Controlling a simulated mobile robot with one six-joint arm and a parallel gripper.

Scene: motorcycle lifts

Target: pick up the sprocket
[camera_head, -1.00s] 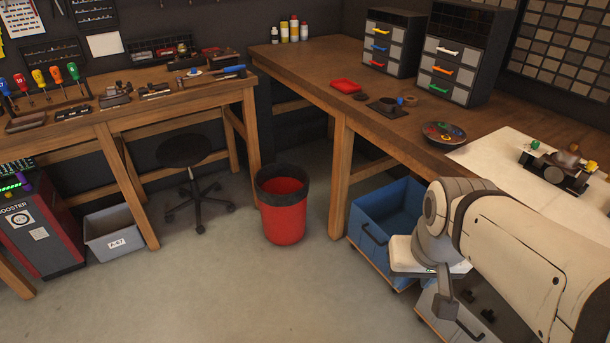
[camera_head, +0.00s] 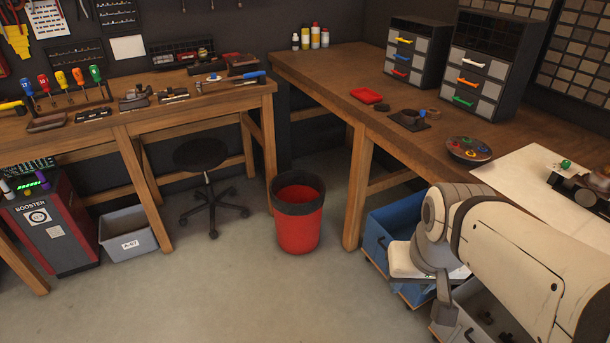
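I cannot make out a sprocket for certain in this view. On the right bench, a dark round part on a small black mat (camera_head: 409,121) and a dark ring (camera_head: 432,113) are too small to identify. My gripper (camera_head: 446,288) is at the lower right, at the end of my pale arm. It is over the blue and grey bins, apart from the bench top. Only one grey finger shows clearly, so its opening is hidden.
The right wooden bench (camera_head: 330,75) carries drawer cabinets (camera_head: 418,52), a red tray (camera_head: 366,96) and a round dish (camera_head: 468,150). A red bin (camera_head: 298,225), a stool (camera_head: 203,160) and a blue bin (camera_head: 385,232) stand below. The middle floor is clear.

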